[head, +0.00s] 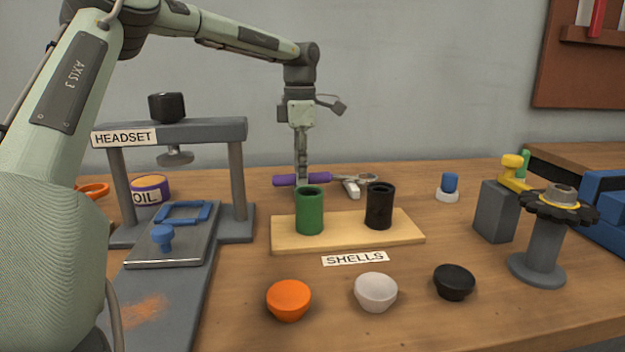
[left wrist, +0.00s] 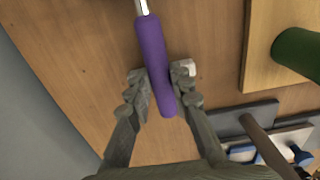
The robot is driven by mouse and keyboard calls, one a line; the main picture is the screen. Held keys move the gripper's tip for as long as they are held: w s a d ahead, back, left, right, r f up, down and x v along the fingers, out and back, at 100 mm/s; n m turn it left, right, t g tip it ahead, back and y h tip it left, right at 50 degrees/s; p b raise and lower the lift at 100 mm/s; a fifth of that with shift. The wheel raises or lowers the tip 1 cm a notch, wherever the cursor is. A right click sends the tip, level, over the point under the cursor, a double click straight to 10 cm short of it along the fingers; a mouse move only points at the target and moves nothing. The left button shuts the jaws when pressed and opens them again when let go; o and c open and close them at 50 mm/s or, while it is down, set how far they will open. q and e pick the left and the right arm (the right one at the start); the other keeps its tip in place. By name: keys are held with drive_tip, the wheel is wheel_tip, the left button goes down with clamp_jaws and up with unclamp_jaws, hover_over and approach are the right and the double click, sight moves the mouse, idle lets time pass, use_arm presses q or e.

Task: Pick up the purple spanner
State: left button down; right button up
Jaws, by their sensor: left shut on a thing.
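The purple spanner (head: 288,180) lies crosswise at the back of the bench, behind the wooden shells board, with its steel end pointing right in the head view. My left gripper (head: 301,178) comes down on it from above and is shut on its purple handle. In the left wrist view the fingers (left wrist: 160,88) stand on both sides of the purple handle (left wrist: 152,50), and the steel shaft runs out of the top edge. I cannot tell whether the spanner is clear of the bench. My right gripper is not in view.
The wooden board (head: 345,240) in front holds a green shell (head: 310,212) and a black shell (head: 380,207). The grey headset press (head: 237,180) and oil tin (head: 150,184) stand left. Three cups, including an orange one (head: 289,299), are in front.

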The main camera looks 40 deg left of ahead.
use_arm(q)
drive_tip(key=shift+r, duration=0.1)
wheel_tip(320, 180, up, 10)
drive_tip(key=shift+p, duration=0.4)
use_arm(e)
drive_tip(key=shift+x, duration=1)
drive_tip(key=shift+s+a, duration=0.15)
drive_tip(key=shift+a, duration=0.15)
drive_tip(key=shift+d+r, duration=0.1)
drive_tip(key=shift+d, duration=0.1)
